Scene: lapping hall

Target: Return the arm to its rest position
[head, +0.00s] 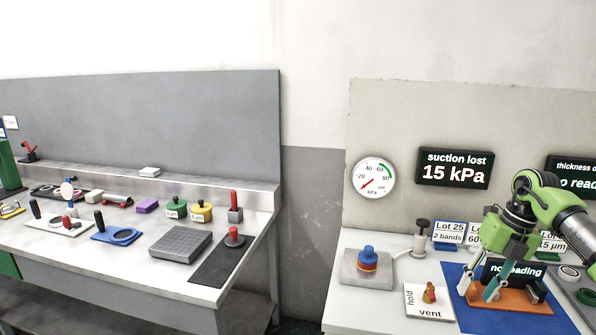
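My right arm comes in from the right edge in the head view. Its green and black gripper (496,288) points down in front of the orange stand (515,303) with the small "no reading" display (517,271). One teal finger shows at the display's left side; the other finger is not clear. I cannot tell whether the finger touches the stand or is only in front of it. No held object can be made out. My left arm and gripper are out of view.
On the right bench, a blue mat (470,318) lies under the stand. The hold/vent plate (428,303), blue-knobbed block (367,260) and lot cards (449,234) are close by. The wall display (455,168) reads suction lost, 15 kPa. The left bench (125,262) holds several tools; a gap separates the benches.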

